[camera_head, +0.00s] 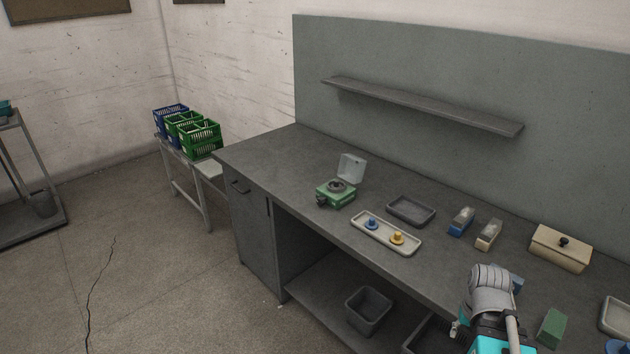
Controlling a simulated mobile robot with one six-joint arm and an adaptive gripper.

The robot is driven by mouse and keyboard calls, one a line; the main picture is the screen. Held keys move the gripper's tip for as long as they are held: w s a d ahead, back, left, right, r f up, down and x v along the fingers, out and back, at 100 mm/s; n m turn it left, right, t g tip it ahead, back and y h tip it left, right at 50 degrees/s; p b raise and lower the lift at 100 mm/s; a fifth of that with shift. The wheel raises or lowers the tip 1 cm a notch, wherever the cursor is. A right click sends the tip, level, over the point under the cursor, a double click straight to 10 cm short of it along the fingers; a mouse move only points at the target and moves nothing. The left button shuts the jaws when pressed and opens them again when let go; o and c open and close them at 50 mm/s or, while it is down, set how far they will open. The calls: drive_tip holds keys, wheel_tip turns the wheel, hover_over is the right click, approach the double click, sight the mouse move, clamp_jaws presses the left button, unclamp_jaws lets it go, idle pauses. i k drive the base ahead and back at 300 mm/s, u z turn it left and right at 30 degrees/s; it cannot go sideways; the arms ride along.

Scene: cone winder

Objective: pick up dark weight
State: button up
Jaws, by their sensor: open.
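A small green scale (336,194) stands on the grey workbench, with a clear lid raised at its back. A dark round piece (337,185) sits on top of it; at this size I cannot tell whether it is the dark weight or the scale's pan. A small dark part (322,201) shows at the scale's front left corner. A pale tray (409,248) in front holds a blue knobbed weight and a yellow knobbed weight. My arm is at the lower right, well away from the scale; I cannot make out its gripper's fingers.
An empty dark tray (411,210) lies behind the pale tray. Two small blocks (461,221), a wooden box with a knob (561,248) and a green block (552,328) are farther right. A wall shelf (420,105) hangs above. The bench's left end (270,155) is clear.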

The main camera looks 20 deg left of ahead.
sight(336, 185)
drive_tip(key=u, duration=0.4)
drive_tip(key=i, duration=1.1)
drive_tip(key=u, duration=0.55)
